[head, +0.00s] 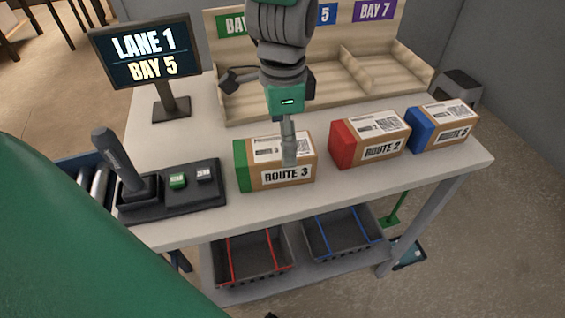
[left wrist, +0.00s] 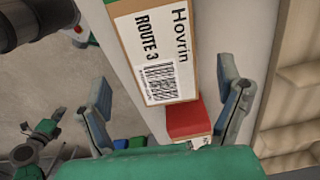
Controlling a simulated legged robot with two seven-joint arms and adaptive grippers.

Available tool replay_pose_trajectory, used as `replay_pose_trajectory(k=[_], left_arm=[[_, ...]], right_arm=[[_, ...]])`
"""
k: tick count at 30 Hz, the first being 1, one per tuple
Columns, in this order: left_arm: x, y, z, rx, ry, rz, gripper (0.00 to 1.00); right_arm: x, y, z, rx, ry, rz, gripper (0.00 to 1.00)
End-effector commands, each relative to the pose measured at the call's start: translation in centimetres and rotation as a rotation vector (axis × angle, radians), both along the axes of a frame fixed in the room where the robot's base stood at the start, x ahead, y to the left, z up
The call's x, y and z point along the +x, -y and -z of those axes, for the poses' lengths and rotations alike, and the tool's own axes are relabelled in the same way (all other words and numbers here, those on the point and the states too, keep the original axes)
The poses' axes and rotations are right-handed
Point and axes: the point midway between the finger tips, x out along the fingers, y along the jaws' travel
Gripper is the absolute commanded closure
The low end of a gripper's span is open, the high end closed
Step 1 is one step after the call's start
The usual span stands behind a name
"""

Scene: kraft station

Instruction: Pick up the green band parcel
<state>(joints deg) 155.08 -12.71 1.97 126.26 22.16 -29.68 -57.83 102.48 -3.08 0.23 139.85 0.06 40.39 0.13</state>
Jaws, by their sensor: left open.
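The green band parcel (head: 275,175) is a brown box with a green left end, a white label and the words ROUTE 3. It lies on the table near the front edge. My left gripper (head: 289,158) hangs over it from above, near the middle of its top. In the left wrist view the fingers of my left gripper (left wrist: 165,72) are spread wide, with the parcel (left wrist: 155,50) between and beyond them. The parcel's green end is out of that view. I cannot tell from the views whether the fingers touch the box.
A red band parcel (head: 370,138) and a blue band parcel (head: 440,126) stand to the right. A control panel (head: 180,198) with a joystick is left. A screen (head: 144,55) and bay shelf (head: 370,78) stand behind. A jointed grey-green part (left wrist: 38,135), perhaps my right arm, shows in the wrist view.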

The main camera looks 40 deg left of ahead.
Motion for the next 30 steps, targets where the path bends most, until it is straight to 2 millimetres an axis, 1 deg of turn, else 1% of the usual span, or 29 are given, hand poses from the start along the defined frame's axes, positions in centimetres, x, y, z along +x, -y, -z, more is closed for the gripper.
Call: replay_pose_trajectory(k=[1, 5, 8, 12, 15, 23, 24, 26, 27, 29, 30], left_arm=[[-0.1, -0.2, 0.5, -0.003, -0.001, -0.003, 0.14], [-0.3, -0.3, 1.2, -0.003, 0.000, -0.003, 0.14], [-0.6, -0.1, 2.5, 0.001, -0.003, -0.003, 0.14], [-0.8, 0.0, 4.6, 0.004, -0.003, -0.003, 0.14], [-0.8, 0.2, 5.6, 0.006, -0.002, -0.002, 0.14], [-0.8, -0.1, 5.9, 0.002, 0.002, -0.002, 0.14], [-0.8, -0.2, 5.9, 0.001, 0.002, -0.002, 0.17], [-0.8, -0.4, 5.9, -0.001, 0.001, -0.002, 0.38], [-0.8, -0.5, 5.9, -0.001, 0.001, -0.003, 0.52], [-0.8, -0.5, 6.0, -0.002, 0.001, -0.003, 0.74], [-0.8, -0.5, 6.0, -0.001, 0.000, -0.003, 0.80]], right_arm=[[0.0, 0.0, 0.2, 0.000, 0.001, -0.001, 1.00], [0.0, -0.1, 0.3, 0.001, 0.001, -0.001, 1.00], [0.0, -0.1, 0.7, 0.001, 0.001, -0.002, 1.00], [0.0, -0.1, 1.3, 0.001, 0.001, -0.002, 1.00], [0.0, -0.1, 1.5, 0.001, 0.001, -0.001, 1.00], [0.0, 0.0, 1.5, 0.000, 0.001, -0.001, 1.00], [0.0, 0.0, 1.5, 0.000, 0.001, -0.001, 1.00], [0.0, 0.0, 1.5, 0.000, 0.001, -0.001, 1.00], [0.0, 0.0, 1.5, 0.000, 0.001, -0.001, 1.00], [0.0, -0.1, 1.5, 0.001, 0.001, -0.001, 1.00], [0.0, -0.1, 1.5, 0.001, 0.001, -0.001, 1.00]])
